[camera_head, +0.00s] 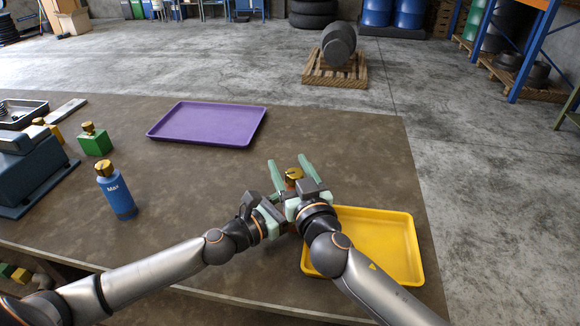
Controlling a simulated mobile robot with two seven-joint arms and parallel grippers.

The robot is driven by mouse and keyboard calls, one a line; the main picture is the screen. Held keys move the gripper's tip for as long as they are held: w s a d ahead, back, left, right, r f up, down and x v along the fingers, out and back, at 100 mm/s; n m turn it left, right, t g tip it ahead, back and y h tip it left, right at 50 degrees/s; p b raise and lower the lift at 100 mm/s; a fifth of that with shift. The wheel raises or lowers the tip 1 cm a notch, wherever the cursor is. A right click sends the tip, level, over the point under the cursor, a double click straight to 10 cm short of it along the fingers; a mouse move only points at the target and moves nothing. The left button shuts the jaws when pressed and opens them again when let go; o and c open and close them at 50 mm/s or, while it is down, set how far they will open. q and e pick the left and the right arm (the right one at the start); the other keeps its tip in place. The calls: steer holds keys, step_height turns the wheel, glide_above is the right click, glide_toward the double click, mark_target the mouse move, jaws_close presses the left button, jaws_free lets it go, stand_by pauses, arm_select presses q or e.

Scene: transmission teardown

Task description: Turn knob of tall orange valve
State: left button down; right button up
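The brass knob (294,173) of a valve shows between the two pale green fingers of my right gripper (287,162). A little orange (290,184) shows just below the knob; the rest of the valve's body is hidden behind my grippers. The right fingers are spread wide, one on each side of the knob, with gaps showing beside it. My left gripper (272,213) is low and close against the left side of the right gripper, by the valve's hidden body. Its fingertips are hidden, so I cannot tell whether it grips the body.
A yellow tray (393,223) lies partly under my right arm. A purple tray (208,124) lies at the back. A blue bottle-shaped valve (116,193), a green block-shaped valve (95,142) and a blue-grey machine (30,168) stand at left. The table between trays is mostly clear.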

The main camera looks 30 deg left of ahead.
jaws_close()
stand_by(0.3)
steer(key=shift+f, duration=0.1)
steer(key=shift+s+a+n+g+y, duration=0.15)
steer(key=shift+s+n+g+y, duration=0.5)
steer(key=shift+n+g, duration=1.6)
steer(key=shift+s+a+n+g+y, duration=0.15)
steer(key=shift+n+g+y, duration=1.1)
steer(key=shift+g, duration=1.75)
steer(key=shift+s+a+n+g+y, duration=0.3)
steer(key=shift+n+g+y, duration=0.4)
steer(key=shift+n+g, duration=1.65)
steer(key=shift+d+m+g, duration=0.1)
steer(key=shift+m+g, duration=0.15)
steer(key=shift+g, duration=0.25)
steer(key=shift+s+d+n+g+h, duration=0.15)
steer(key=shift+s+n+g+h, duration=0.2)
steer(key=shift+g, duration=0.25)
steer(key=shift+w, duration=0.1)
